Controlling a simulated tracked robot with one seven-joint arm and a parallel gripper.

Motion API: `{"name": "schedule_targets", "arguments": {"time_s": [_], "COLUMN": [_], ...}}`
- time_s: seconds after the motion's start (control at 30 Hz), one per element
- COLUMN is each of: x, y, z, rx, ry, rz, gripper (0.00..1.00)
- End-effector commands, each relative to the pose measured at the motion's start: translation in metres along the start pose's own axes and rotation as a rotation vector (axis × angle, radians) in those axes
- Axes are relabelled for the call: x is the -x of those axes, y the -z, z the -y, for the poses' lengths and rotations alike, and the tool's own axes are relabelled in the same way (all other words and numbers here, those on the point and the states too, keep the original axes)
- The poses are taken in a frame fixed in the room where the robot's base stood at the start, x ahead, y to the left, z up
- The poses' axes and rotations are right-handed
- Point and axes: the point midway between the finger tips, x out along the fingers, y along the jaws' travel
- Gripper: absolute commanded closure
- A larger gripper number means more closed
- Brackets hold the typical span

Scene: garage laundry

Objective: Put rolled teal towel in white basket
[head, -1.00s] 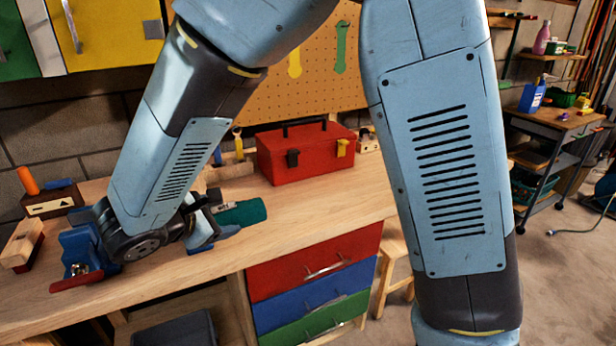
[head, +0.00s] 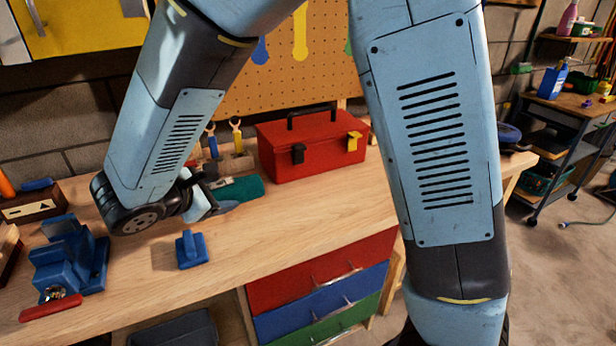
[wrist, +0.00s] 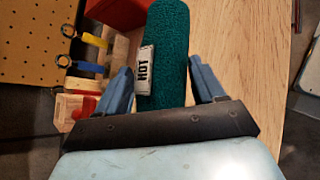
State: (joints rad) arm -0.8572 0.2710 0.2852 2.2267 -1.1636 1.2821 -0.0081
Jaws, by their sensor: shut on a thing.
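The rolled teal towel (head: 240,188) is in my gripper (head: 218,200) over the workbench, in front of the red toolbox. In the wrist view the towel (wrist: 168,40) lies lengthwise between the two blue fingers of my gripper (wrist: 161,68), which is shut on it. A white tag (wrist: 145,72) reading HOT sits on its left side. Whether the towel touches the bench is hard to tell. I see no white basket in either view.
The red toolbox (head: 312,150) stands behind the towel. A blue vise (head: 68,262) and a small blue block (head: 191,250) sit on the wooden workbench (head: 290,235). Pliers (head: 236,135) stand in a rack. A cart (head: 560,125) with items stands at the right.

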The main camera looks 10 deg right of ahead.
Motion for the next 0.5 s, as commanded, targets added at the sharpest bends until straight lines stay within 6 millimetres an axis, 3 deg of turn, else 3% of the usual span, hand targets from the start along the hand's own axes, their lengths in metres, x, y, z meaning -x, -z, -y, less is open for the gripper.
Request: {"name": "schedule_targets", "arguments": {"time_s": [0.37,0.5], "x": [-0.006,-0.021], "y": [-0.004,-0.005], "z": [-0.001,-0.001], "rx": [-0.006,-0.007], "ry": [0.008,0.011], "rz": [0.006,0.009], "gripper": [0.76,0.76]}}
